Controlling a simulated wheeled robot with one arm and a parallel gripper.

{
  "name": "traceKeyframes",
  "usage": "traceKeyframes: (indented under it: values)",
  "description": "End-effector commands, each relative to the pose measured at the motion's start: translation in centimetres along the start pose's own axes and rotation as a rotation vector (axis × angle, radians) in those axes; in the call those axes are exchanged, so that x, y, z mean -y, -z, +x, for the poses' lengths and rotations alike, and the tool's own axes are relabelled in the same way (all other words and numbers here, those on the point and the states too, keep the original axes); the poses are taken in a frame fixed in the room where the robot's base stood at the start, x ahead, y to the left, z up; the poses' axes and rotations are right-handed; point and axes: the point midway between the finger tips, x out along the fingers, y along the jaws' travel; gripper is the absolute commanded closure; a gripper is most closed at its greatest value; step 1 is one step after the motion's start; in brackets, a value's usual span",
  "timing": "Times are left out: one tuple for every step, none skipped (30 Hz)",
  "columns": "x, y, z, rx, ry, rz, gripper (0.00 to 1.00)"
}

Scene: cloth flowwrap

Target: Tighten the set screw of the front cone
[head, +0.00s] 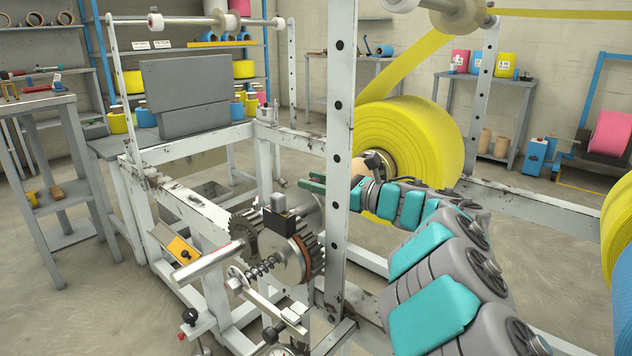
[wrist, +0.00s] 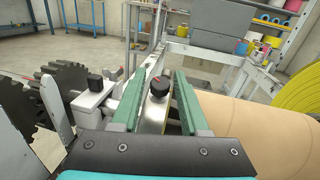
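My gripper shows in the wrist view (wrist: 160,76) as two green fingers held apart, with nothing clamped. A black knob (wrist: 159,86) with a red mark stands between the fingers, with a gap on each side. It sits above a pale metal piece (wrist: 152,121). Whether this is the front cone's set screw I cannot tell for sure. A bare cardboard core (wrist: 255,128) lies right of the fingers. In the head view the gripper (head: 314,183) reaches left past the upright post, which hides part of it. The yellow film roll (head: 415,135) is behind my arm.
The upright perforated post (head: 341,120) stands close to my arm. Dark gears show left in the wrist view (wrist: 60,80) and below the gripper in the head view (head: 285,250). A grey panel (head: 188,90) stands on the frame at the back left.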

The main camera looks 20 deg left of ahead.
Motion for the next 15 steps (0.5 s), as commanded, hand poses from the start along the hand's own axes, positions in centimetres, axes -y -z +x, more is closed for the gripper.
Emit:
traceKeyframes:
  values:
    - [0.01, 0.00, -0.01, 0.000, 0.000, 0.000, 0.63]
    - [0.01, 0.00, -0.01, 0.000, 0.000, 0.000, 0.66]
    - [0.01, -0.01, -0.01, 0.000, 0.000, 0.000, 0.71]
    - [0.01, -0.01, -0.01, 0.000, 0.000, 0.000, 0.74]
    - [0.02, 0.00, -0.02, 0.000, 0.001, 0.000, 0.77]
    - [0.01, 0.00, -0.02, 0.000, 0.000, 0.000, 0.82]
    - [0.02, 0.00, -0.02, 0.000, 0.000, 0.000, 0.85]
    - [0.02, 0.00, -0.02, 0.000, 0.000, 0.000, 0.89]
    - [0.02, 0.00, -0.02, 0.000, 0.000, 0.000, 0.93]
    - [0.02, 0.00, -0.02, 0.000, 0.000, 0.000, 0.96]
    - [0.02, 0.00, -0.02, 0.000, 0.000, 0.000, 1.00]
    - [0.02, 0.00, -0.02, 0.000, 0.000, 0.000, 1.00]
    - [0.02, 0.00, -0.03, 0.000, 0.001, 0.000, 1.00]
    - [0.02, 0.00, -0.03, 0.000, 0.001, 0.000, 1.00]
    - [0.02, 0.01, -0.03, 0.000, 0.001, 0.001, 1.00]
